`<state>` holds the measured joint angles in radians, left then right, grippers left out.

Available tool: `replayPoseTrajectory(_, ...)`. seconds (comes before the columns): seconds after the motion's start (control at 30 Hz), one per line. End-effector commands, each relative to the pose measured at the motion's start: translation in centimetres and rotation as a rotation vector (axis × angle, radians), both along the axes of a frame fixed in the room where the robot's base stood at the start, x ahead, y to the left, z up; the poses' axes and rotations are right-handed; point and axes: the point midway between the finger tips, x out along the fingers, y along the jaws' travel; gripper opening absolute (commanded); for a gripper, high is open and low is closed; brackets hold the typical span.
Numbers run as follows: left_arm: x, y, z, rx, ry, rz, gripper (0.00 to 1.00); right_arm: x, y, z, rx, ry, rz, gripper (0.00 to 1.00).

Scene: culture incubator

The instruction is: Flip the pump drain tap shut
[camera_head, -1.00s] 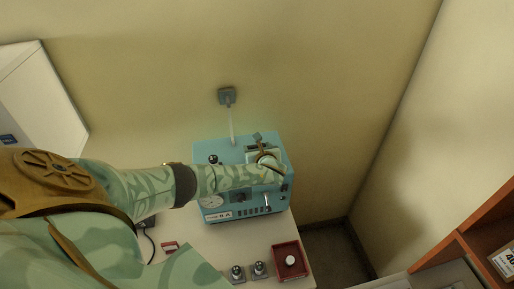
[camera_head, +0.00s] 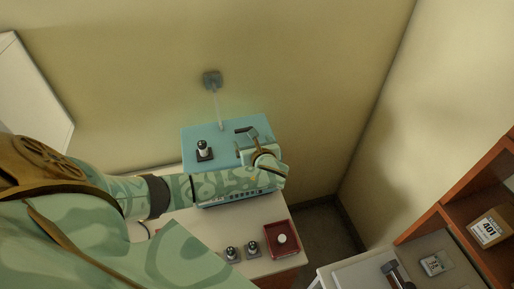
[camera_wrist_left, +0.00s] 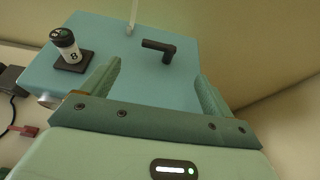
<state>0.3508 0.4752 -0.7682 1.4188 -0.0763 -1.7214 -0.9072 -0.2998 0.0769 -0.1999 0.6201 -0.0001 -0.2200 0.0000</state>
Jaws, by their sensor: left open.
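The pump is a teal box (camera_head: 225,135) on a pale bench against the wall; it also fills much of the left wrist view (camera_wrist_left: 110,38). On its top is a black L-shaped lever (camera_wrist_left: 160,47), which appears to be the drain tap; it shows in the head view (camera_head: 244,130). My left gripper (camera_head: 257,143) is open and empty at the right of the pump's top. In the left wrist view its fingers (camera_wrist_left: 160,70) stand apart on either side of the lever, which lies beyond them; contact cannot be told. My forearm hides most of the pump's front.
A labelled vial in a black holder (camera_head: 204,150) stands on the pump's left. A clear tube (camera_head: 218,108) rises to a wall fitting (camera_head: 212,79). A red tray (camera_head: 282,252) and two small knobbed items sit in front. Orange shelving (camera_head: 478,215) stands at right.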

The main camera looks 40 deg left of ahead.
Motion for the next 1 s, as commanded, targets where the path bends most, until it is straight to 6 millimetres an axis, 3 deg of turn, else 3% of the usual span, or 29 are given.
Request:
replayPoseTrajectory(0.1, -1.6, -2.1, 0.9, -0.003, 0.001, -0.002, 0.87, 0.0, 0.0, -0.1, 0.000, 0.000, 0.000, 0.36)
replayPoseTrajectory(0.3, -2.9, -3.9, 1.9, -0.001, 0.000, -0.001, 0.87, 0.0, -0.1, -0.3, -0.001, 0.000, 0.000, 0.36)
replayPoseTrajectory(1.0, -3.2, -4.1, 2.1, 0.002, 0.000, 0.001, 0.87, 0.0, -0.3, -0.3, -0.004, 0.000, 0.001, 0.36)
